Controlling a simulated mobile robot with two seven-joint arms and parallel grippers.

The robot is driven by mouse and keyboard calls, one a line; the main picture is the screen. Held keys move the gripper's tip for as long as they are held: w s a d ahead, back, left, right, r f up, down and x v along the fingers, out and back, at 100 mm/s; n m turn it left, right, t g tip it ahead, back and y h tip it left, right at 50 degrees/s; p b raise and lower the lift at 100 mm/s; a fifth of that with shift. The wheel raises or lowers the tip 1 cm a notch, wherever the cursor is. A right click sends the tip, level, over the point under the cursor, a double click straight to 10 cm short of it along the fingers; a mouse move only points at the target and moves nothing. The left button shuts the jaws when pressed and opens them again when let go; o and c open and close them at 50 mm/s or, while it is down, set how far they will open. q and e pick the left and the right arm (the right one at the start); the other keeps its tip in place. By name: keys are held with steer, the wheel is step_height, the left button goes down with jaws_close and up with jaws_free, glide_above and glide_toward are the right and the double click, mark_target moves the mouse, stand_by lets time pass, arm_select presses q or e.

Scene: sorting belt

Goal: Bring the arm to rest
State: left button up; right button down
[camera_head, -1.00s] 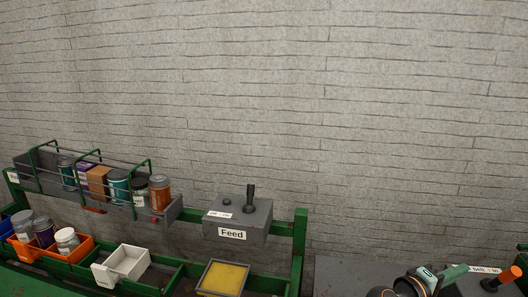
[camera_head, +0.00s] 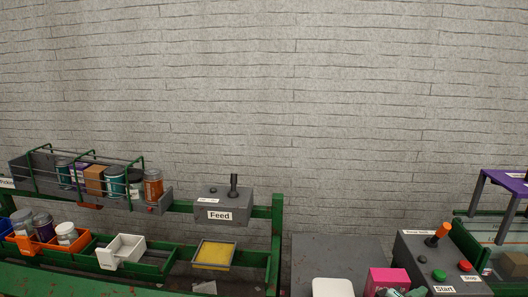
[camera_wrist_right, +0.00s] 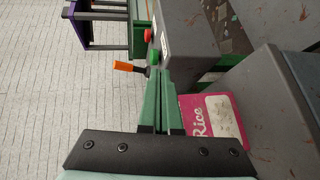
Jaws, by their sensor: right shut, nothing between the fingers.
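My right gripper (camera_head: 395,293) shows only as green fingertips at the bottom edge of the head view, in front of a pink box (camera_head: 388,278). In the right wrist view the green fingers (camera_wrist_right: 164,88) are together and empty. The pink box, marked Rice (camera_wrist_right: 215,118), lies just right of the fingers there; I cannot tell whether they touch. My left gripper is not in view.
A control box with an orange lever (camera_head: 443,231), green and red buttons stands right of the fingers. A purple-topped stand (camera_head: 502,181) is farther right. The Feed box (camera_head: 225,206), bins and jar rack are left. A white item (camera_head: 333,288) lies at the bottom.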

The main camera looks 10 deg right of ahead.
steer(key=s+a+f+y, duration=0.4)
steer(key=a+f, duration=0.1)
steer(key=f, duration=0.2)
steer(key=s+a+f+m+g+y, duration=0.1)
steer(key=s+a+f+y, duration=0.2)
steer(key=s+a+y, duration=0.45)
steer(key=s+a+f+y, duration=0.3)
steer(key=s+a+y, duration=0.1)
steer(key=s+a, duration=0.55)
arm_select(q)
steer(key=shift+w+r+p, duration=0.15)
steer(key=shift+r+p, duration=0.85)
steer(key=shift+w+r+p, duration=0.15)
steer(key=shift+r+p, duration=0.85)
arm_select(e)
steer(key=w+a+f+t+y, duration=0.1)
steer(key=w+a+f+t, duration=0.4)
steer(key=f, duration=0.1)
steer(key=shift+f, duration=0.35)
steer(key=shift+y, duration=0.25)
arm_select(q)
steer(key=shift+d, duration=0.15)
arm_select(e)
steer(key=shift+t, duration=0.3)
